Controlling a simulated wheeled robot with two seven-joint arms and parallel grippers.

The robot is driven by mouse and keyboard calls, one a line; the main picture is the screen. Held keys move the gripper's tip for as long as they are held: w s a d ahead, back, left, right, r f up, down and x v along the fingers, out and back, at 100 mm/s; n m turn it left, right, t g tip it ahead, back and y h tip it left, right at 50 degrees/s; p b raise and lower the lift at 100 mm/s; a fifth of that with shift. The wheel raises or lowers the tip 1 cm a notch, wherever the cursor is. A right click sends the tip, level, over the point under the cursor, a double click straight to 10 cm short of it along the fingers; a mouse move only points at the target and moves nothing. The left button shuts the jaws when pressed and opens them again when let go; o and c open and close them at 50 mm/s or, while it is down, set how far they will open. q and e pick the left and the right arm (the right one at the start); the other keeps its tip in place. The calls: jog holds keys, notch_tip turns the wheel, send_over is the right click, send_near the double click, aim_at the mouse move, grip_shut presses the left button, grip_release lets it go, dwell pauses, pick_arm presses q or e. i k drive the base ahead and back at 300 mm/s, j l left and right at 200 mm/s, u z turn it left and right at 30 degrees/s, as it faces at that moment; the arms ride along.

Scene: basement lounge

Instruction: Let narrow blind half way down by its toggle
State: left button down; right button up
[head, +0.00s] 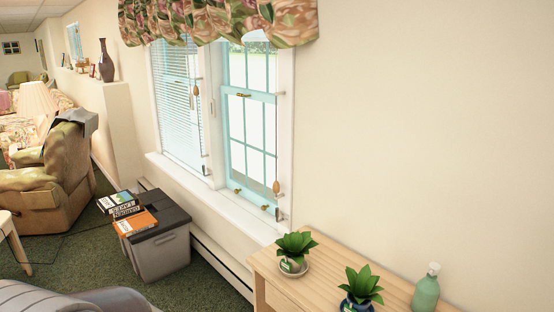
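Two window panes sit side by side under a floral valance (220,20). A white slatted blind (178,90) hangs lowered over the left pane. The right pane (248,120) shows bare glass with no slats across it; its top is hidden behind the valance. A brown wooden toggle (196,90) hangs on a cord between the panes, at about mid-height. A second wooden toggle (276,187) hangs much lower, at the right edge of the right pane. I cannot tell for sure which blind is the narrow one. Neither of my grippers is in view.
A wooden cabinet (325,256) stands right of the window, bearing two potted plants (295,247) (361,284) and a green bottle (426,290). A grey bin (165,252) with books (135,222) on it stands below the window. A green armchair (60,180) is at left.

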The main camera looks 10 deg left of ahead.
aim_at(276, 187)
jog(key=i+j+z, duration=0.15)
jog(key=i+j, duration=1.95)
jog(key=k+j, duration=0.05)
jog(key=j, duration=0.1)
